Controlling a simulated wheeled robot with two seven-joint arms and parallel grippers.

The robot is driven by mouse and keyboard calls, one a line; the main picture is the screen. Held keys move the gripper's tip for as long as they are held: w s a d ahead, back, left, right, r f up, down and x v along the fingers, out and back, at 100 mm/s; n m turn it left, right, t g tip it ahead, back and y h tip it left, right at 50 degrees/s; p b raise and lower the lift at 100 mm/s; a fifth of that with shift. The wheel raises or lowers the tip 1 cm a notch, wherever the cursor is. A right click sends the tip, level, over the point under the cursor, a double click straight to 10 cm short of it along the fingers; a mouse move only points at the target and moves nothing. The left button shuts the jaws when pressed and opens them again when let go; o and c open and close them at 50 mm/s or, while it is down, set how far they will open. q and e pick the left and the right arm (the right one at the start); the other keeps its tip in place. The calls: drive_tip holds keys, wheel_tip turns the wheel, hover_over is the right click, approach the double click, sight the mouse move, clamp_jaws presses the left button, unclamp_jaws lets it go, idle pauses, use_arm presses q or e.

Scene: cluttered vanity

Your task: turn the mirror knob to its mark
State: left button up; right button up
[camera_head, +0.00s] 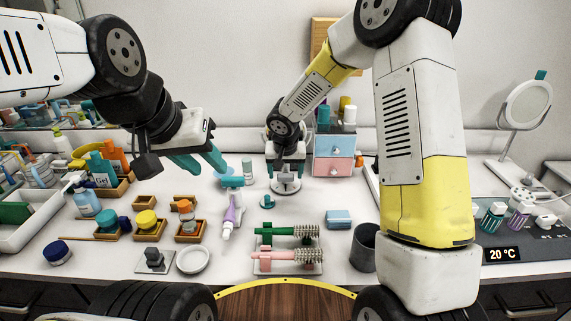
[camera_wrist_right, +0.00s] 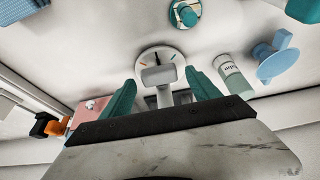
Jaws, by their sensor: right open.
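A white round dial (camera_wrist_right: 152,54) with small orange and dark marks lies on the table in the right wrist view. A pale grey bar-shaped knob (camera_wrist_right: 158,76) stands in front of it. The dial's white disc (camera_head: 287,187) also shows in the head view, below my right gripper (camera_head: 286,174). In the right wrist view my right gripper (camera_wrist_right: 160,80) is open, with one teal finger on each side of the knob; I cannot tell whether they touch it. My left gripper (camera_head: 210,170) is open and empty, above the table to the left.
A pink and blue drawer box (camera_head: 335,158) is behind on the right. Brushes (camera_head: 288,255) lie in front. A round mirror (camera_head: 528,104) stands far right.

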drive_tip(key=shift+f, duration=0.15)
drive_tip(key=c, duration=1.4)
drive_tip(key=shift+o, duration=0.2)
drive_tip(key=shift+a, duration=0.1)
drive_tip(key=h, duration=0.2)
drive_tip(key=shift+a+n+h, duration=0.4)
drive_tip(key=shift+a+f+n+h, duration=0.1)
drive_tip(key=shift+a+n+h, duration=0.05)
drive_tip(key=shift+h, duration=0.8)
drive_tip(key=shift+a+f+n+h, duration=0.1)
drive_tip(key=shift+n+h, duration=0.05)
drive_tip(key=shift+h, duration=0.8)
drive_tip(key=o, duration=1.4)
drive_tip(key=shift+c, duration=0.2)
